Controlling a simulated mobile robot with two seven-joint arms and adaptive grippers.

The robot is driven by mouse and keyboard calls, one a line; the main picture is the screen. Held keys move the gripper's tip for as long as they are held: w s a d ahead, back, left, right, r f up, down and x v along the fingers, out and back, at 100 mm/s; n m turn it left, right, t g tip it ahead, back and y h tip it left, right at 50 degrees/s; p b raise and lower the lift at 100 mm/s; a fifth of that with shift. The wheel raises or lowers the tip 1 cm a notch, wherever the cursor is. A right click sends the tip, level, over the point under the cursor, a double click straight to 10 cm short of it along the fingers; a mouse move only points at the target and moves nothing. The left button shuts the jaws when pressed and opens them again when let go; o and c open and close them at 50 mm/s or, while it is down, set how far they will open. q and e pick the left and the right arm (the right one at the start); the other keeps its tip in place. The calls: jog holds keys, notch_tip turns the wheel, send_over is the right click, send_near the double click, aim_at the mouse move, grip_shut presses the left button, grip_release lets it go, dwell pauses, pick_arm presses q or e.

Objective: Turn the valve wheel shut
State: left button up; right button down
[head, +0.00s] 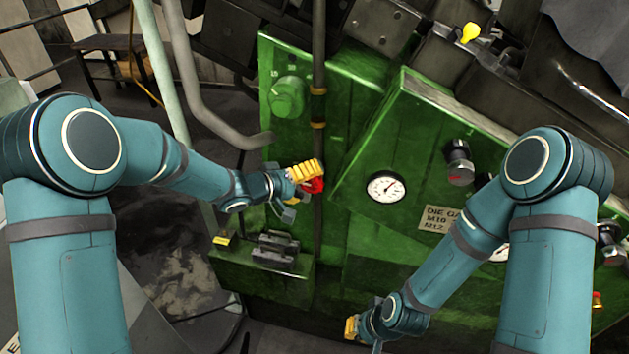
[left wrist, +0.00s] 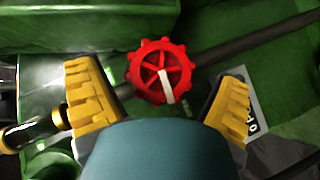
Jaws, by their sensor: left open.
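The valve wheel (left wrist: 159,71) is red with a notched rim, spokes and a white bar on it, on a dark pipe (left wrist: 215,50). In the left wrist view it sits just beyond and between the yellow fingertips of my left gripper (left wrist: 160,100), which is open. The fingers stand apart on either side, with no contact visible. In the head view the wheel (head: 314,185) is partly hidden by my left gripper (head: 298,180). My right gripper (head: 352,328) is low in the head view, away from the wheel; its finger opening does not show clearly.
The green machine (head: 350,130) stands close behind the wheel. Its sloped panel to the right carries a round gauge (head: 384,187) and a black knob (head: 459,162). A green ledge with dark blocks (head: 275,248) lies just below my left gripper. A grey bent pipe (head: 215,120) stands to the left.

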pick_arm(q)
jog(key=v, duration=0.9)
jog(key=shift+a+r, duration=0.15)
jog(key=shift+a, duration=0.1)
jog(key=shift+s, duration=0.1)
